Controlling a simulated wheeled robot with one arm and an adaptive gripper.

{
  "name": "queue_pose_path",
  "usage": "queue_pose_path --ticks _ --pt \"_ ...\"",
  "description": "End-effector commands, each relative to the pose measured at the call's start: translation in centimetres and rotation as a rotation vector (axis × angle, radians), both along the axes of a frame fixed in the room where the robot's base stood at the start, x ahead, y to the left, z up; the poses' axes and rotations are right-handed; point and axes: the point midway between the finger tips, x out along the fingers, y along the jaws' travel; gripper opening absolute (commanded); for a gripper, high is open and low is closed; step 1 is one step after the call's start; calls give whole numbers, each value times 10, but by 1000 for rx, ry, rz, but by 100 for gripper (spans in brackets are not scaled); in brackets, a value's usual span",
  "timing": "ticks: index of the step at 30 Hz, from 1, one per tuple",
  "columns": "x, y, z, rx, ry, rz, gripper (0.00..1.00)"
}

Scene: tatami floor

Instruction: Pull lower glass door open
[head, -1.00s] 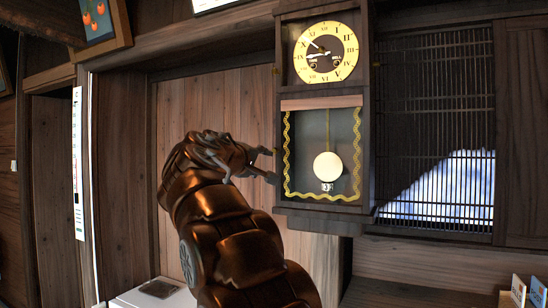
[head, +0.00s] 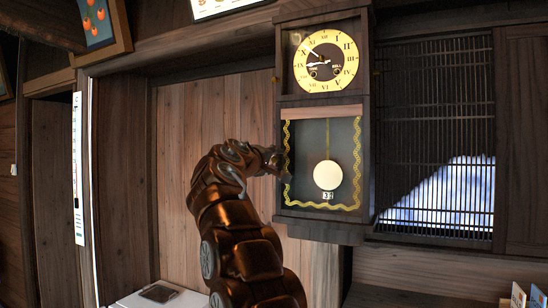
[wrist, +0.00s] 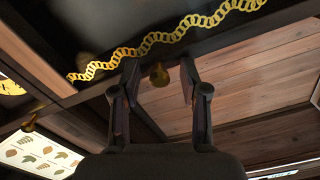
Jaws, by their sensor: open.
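The wall clock has a lower glass door (head: 305,150) with a gold wavy border, and it looks shut. A pale pendulum disc (head: 327,175) shows behind the glass. My gripper (head: 275,160) is at the door's left edge in the head view, where its tips are dark and hard to make out. In the wrist view my gripper (wrist: 159,69) is open, with a finger on either side of a small gold knob (wrist: 159,75). I cannot tell whether either finger touches the knob. The door's gold border (wrist: 160,42) runs above the fingertips there.
The upper clock face (head: 325,60) sits above the lower door. A second gold knob (wrist: 28,122) is at the left in the wrist view. A slatted window (head: 435,140) is right of the clock. Wood panelling (head: 180,130) lies to the left.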

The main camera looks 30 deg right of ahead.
Motion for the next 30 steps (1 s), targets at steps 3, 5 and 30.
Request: queue_pose_path --ticks 3,5,30 --pt "1 -2 0 1 -1 0 44" --pt "1 -2 0 0 -1 1 44" --pt "1 -2 0 0 -1 1 0"
